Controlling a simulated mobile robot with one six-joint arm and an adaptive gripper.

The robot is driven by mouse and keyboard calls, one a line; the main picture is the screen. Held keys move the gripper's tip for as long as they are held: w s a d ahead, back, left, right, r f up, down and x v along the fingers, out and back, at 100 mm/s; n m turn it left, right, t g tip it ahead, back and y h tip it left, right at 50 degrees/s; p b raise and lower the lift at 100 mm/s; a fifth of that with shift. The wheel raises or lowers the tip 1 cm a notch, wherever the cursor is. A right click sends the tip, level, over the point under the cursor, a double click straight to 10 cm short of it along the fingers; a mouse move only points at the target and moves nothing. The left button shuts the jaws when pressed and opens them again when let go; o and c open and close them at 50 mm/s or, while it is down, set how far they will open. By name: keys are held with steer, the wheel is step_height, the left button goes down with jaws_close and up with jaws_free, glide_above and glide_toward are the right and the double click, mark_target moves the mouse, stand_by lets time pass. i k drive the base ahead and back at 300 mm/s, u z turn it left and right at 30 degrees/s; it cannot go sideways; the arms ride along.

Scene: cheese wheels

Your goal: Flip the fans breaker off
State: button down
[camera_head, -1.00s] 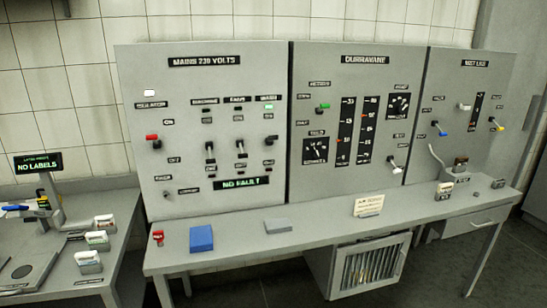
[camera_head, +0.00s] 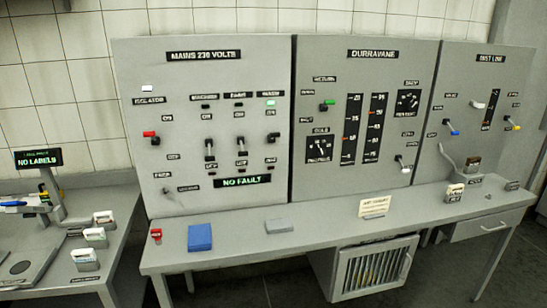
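The mains panel (camera_head: 128,110), headed "MAINS 230 VOLTS", stands at the left of the grey console. A small label that seems to read "FANS" (camera_head: 234,95) is in its top row. Below it is a breaker lever (camera_head: 241,147) with a pale tip pointing down; its on or off position is too small to read. A similar lever (camera_head: 209,150) stands to its left. A dark switch (camera_head: 273,137) sits to its right, below a lit green indicator (camera_head: 270,102). The panel display (camera_head: 242,181) reads "NO FAULT". My gripper is not in view.
A red-handled isolator (camera_head: 151,135) is at the panel's left. The console desk (camera_head: 330,230) holds a blue block (camera_head: 200,237), a grey block (camera_head: 279,225) and a card (camera_head: 374,206). A side table (camera_head: 125,215) stands left. The space before the mains panel is clear.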

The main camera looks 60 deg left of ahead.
mark_target(242, 149)
steer(key=z, duration=0.15)
steer(key=k, duration=1.3)
steer(key=u, duration=2.6)
steer(key=i, duration=0.2)
steer(key=z, duration=0.7)
